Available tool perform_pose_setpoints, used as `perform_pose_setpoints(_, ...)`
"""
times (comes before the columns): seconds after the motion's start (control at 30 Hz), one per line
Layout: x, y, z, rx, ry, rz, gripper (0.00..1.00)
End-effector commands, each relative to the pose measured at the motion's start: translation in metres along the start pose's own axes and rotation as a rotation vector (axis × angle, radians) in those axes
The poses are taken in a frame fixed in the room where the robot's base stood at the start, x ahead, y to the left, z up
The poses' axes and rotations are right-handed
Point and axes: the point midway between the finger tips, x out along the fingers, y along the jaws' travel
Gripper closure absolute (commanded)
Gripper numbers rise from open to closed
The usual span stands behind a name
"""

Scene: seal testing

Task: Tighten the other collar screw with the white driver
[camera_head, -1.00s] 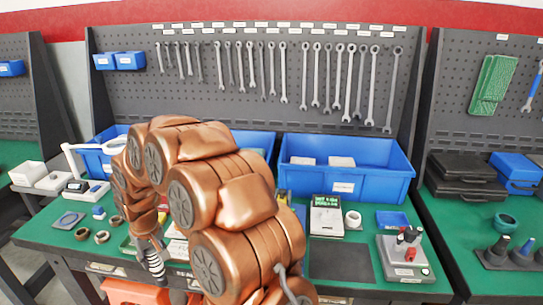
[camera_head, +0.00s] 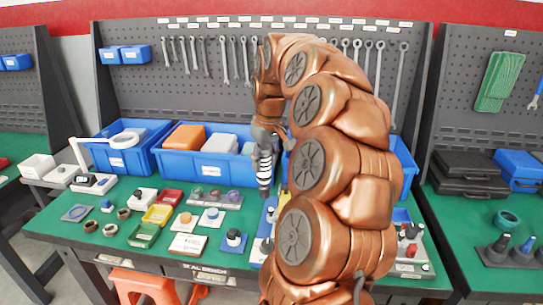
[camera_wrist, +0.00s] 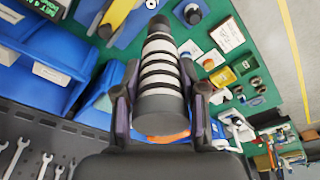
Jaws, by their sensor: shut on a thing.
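The white driver (camera_head: 264,173), with black bands on its handle, hangs roughly upright from my gripper (camera_head: 265,150) over the middle of the bench. In the wrist view my gripper (camera_wrist: 160,68) has one finger on each side of the banded handle of the driver (camera_wrist: 159,72). The driver's tip points away from the wrist camera and is hidden behind its handle. I cannot make out the collar or its screws in either view; my arm covers part of the bench right of the driver.
Blue bins (camera_head: 167,158) stand along the back of the green bench (camera_head: 60,226). Small trays and parts, including a yellow tray (camera_head: 157,214) and a green tray (camera_head: 144,235), lie left of the driver. A grey stand (camera_head: 408,267) is at the right.

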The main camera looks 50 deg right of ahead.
Motion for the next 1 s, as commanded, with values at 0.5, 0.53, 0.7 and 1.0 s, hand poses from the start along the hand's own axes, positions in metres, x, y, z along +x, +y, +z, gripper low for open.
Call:
perform_pose_setpoints(0.5,0.003,0.015,0.014,0.013,-0.002,-0.003,1.00)
perform_pose_setpoints(0.53,0.005,0.015,0.014,0.013,-0.001,-0.003,1.00)
perform_pose_setpoints(0.7,0.019,0.015,0.016,0.014,0.001,-0.003,1.00)
perform_pose_setpoints(1.0,0.037,0.014,0.019,0.014,-0.001,-0.004,1.00)
